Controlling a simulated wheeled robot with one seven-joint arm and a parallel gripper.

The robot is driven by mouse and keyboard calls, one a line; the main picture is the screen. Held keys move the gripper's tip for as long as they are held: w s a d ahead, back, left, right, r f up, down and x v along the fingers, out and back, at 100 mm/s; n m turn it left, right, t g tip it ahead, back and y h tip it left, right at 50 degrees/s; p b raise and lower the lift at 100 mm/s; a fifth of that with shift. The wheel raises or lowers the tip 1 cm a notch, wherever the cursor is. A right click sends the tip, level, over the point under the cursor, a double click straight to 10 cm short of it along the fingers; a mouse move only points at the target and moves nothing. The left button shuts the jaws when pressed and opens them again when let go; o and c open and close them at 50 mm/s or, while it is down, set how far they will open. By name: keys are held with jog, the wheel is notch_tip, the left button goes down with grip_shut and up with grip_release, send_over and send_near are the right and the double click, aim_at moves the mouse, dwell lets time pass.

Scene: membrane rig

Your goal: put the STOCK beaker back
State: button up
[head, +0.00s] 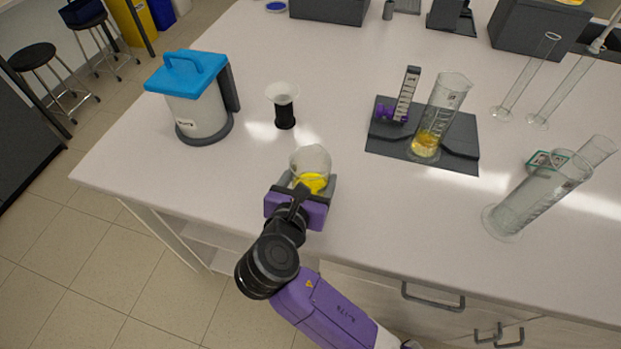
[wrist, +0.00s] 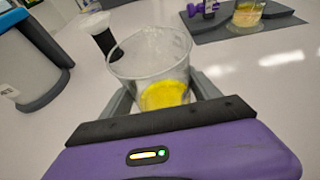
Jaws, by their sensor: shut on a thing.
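A clear glass beaker with yellow liquid (head: 311,165) is between the fingers of my gripper (head: 312,180), near the front edge of the white bench. In the wrist view the beaker (wrist: 152,65) stands between the two grey fingers, and my gripper (wrist: 165,100) is shut on it. The beaker looks nearly upright. I cannot read a STOCK label on it. Whether its base touches the bench is hidden by my gripper.
A blue-lidded container (head: 197,108) stands left. A black holder with a white funnel-like top (head: 284,108) is behind the beaker. A dark mat (head: 460,155) bears a cylinder with yellow liquid (head: 438,118). A large cylinder (head: 525,200) stands right. The bench between is clear.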

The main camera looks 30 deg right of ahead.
jog(key=shift+f, duration=0.2)
jog(key=o, duration=1.8)
jog(key=shift+c, duration=0.2)
jog(key=v, duration=1.2)
jog(key=shift+r, duration=0.1)
